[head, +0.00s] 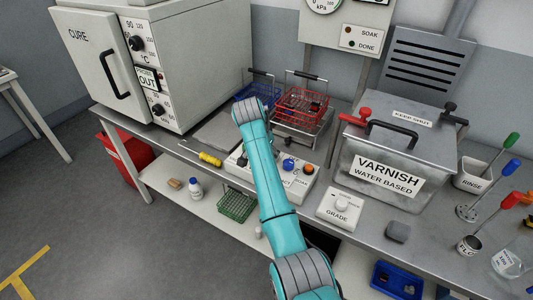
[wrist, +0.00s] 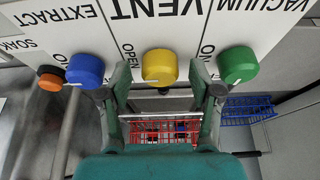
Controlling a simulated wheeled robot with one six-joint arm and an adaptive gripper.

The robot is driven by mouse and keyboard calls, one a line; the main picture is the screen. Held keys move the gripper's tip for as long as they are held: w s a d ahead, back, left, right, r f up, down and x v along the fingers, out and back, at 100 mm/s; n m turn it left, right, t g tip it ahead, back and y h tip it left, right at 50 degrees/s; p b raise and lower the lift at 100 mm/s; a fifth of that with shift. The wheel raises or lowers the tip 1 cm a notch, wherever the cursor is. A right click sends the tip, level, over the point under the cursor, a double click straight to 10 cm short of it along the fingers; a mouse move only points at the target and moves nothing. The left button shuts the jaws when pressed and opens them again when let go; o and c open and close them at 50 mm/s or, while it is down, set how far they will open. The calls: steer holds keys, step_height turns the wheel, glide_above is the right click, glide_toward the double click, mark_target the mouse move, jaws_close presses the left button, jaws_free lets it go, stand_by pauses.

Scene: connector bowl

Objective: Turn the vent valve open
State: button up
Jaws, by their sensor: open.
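The valve panel (wrist: 130,40) shows upside down in the wrist view. Its yellow knob (wrist: 159,66) has a white pointer mark and sits at the section labelled VENT, with OPEN printed beside it. My gripper (wrist: 160,92) is open, with one finger to each side of the yellow knob. Whether the fingers touch it cannot be told. In the head view the white control box (head: 309,191) stands on the bench, and my arm hides the yellow knob and my gripper.
A blue knob (wrist: 85,69) and a green knob (wrist: 237,64) flank the yellow one closely. A smaller orange knob (wrist: 51,78) is farther left. A red wire basket (head: 303,104) and a blue one (head: 262,88) stand behind the box. The varnish tank (head: 390,150) is to the right.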

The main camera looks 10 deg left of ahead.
steer(key=v, duration=1.1)
steer(key=shift+r, duration=0.35)
steer(key=shift+s+a, duration=0.1)
steer(key=shift+s, duration=0.05)
